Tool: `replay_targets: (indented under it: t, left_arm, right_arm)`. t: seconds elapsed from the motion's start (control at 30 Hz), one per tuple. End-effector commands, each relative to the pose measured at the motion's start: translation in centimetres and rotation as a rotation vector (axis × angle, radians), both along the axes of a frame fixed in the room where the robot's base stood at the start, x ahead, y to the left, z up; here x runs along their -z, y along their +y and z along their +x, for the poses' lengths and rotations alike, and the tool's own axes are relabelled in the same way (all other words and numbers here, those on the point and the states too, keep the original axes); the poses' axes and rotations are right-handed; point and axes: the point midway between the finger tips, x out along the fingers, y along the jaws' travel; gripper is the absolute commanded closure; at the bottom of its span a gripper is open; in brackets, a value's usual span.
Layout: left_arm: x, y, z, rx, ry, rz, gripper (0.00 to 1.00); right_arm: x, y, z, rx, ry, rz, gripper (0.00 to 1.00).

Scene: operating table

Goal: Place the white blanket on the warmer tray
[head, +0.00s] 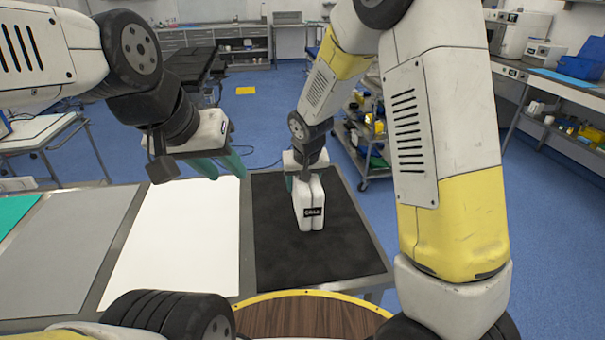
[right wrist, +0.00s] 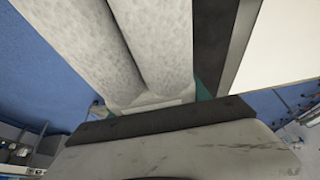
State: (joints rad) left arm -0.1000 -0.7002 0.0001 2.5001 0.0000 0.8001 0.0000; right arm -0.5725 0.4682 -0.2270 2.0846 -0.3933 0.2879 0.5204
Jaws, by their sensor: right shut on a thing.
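The white blanket (head: 308,210) is a thick folded bundle with a small dark label, upright over the black surface (head: 345,245) of the table. My right gripper (head: 304,180) is shut on its top from above. In the right wrist view the blanket (right wrist: 130,50) shows as two pale rolls between teal fingertips. I cannot tell whether its bottom touches the black surface. My left gripper (head: 218,165), with teal fingers apart, is open and empty above the white panel (head: 180,235). No part is clearly marked as the warmer tray; the black surface may be it.
A grey panel (head: 60,245) and a green one (head: 14,212) lie farther left on the table. A round wooden top (head: 300,318) is at the near edge. A loaded cart (head: 365,135) stands behind on the blue floor. My right arm hides part of the right side.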

Motion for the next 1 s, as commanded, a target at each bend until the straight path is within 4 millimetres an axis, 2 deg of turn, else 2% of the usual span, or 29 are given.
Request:
replay_targets:
  t: [0.03,0.1,0.3,0.47,0.7,1.0]
  left_arm:
    - [0.0,0.0,0.0,0.0,0.0,0.0,0.64]
    - [0.0,0.0,0.0,0.0,0.0,0.0,0.64]
    - [0.0,0.0,0.0,0.0,0.0,0.0,0.64]
    - [0.0,0.0,0.0,0.0,0.0,0.0,0.64]
    - [0.0,0.0,0.0,0.0,0.0,0.0,0.64]
    - [0.0,0.0,0.0,0.0,0.0,0.0,0.64]
  right_arm:
    - [0.2,0.0,1.5,0.006,0.0,0.001,1.0]
    - [0.3,0.2,3.2,0.003,-0.001,0.0,1.0]
    - [0.6,0.6,6.2,0.001,-0.001,0.001,1.0]
    - [1.2,0.6,6.5,0.0,0.002,0.0,1.0]
    - [4.1,0.6,6.5,-0.001,0.001,-0.001,1.0]
    - [4.2,0.6,6.5,0.0,-0.001,0.0,1.0]
